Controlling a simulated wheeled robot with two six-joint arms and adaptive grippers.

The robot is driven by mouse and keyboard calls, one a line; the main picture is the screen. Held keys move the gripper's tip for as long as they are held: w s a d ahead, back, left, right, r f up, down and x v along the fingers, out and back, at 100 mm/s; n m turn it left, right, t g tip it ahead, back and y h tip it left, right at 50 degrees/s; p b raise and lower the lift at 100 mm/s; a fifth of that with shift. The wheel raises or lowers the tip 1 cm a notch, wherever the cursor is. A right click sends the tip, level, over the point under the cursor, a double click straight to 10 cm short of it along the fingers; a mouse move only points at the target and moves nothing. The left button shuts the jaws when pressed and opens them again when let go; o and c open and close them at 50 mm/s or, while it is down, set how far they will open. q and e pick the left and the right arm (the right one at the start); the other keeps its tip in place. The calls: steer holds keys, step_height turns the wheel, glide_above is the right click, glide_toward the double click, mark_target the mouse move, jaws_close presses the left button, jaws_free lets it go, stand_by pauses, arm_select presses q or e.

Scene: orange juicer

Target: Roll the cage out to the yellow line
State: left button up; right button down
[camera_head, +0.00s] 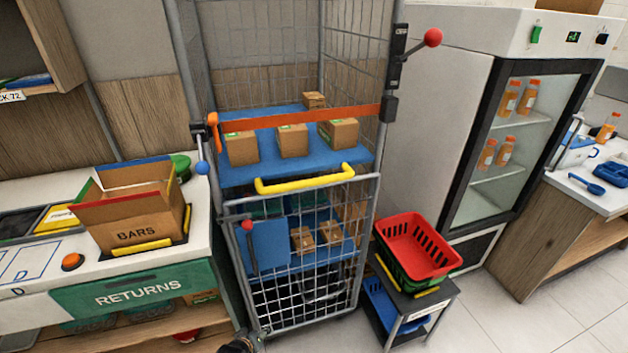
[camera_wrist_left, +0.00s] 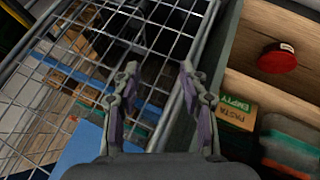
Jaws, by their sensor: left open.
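The tall wire cage (camera_head: 372,230) stands between the returns counter and the fridge. Its blue shelves (camera_head: 232,175) carry cardboard boxes (camera_head: 292,140). A yellow handle (camera_head: 305,180) runs along the top of its lower mesh gate, and an orange strap (camera_head: 295,118) crosses its front. My left gripper (camera_head: 240,346) shows only partly at the bottom edge, by the cage's lower left corner. In the left wrist view my gripper (camera_wrist_left: 158,84) is open, with mesh and a grey tube behind its fingers; I cannot tell if they touch. No yellow floor line shows. My right gripper is out of view.
The returns counter (camera_head: 135,298) with an open box (camera_head: 130,215) is close on the left. A small stand (camera_head: 410,305) with a red basket (camera_head: 415,245) is close on the right, before the fridge (camera_head: 505,150). Tiled floor (camera_head: 500,310) is free at lower right.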

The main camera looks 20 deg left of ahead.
arm_select(q)
steer(key=w+d+r+n+t+h+p, duration=0.1)
steer(key=w+r+n+t, duration=0.1)
steer(key=w+r, duration=0.5)
steer(key=w+d+r+n+t+p, duration=0.15)
steer(key=w+r, duration=0.25)
steer(key=r, duration=0.7)
steer(key=n+t+h+p, duration=0.1)
steer(key=n+t+h, duration=0.2)
steer(key=n+t, duration=0.2)
glide_toward(307, 185)
steer(key=w, duration=0.1)
steer(key=shift+g, duration=0.25)
steer(key=p+x, duration=0.1)
steer(key=x, duration=0.8)
steer(key=shift+w+d+r, duration=0.1)
steer(key=shift+w+d, duration=0.05)
steer(key=shift+w, duration=0.1)
steer(key=shift+w+d, duration=0.1)
steer(key=shift+w, duration=0.35)
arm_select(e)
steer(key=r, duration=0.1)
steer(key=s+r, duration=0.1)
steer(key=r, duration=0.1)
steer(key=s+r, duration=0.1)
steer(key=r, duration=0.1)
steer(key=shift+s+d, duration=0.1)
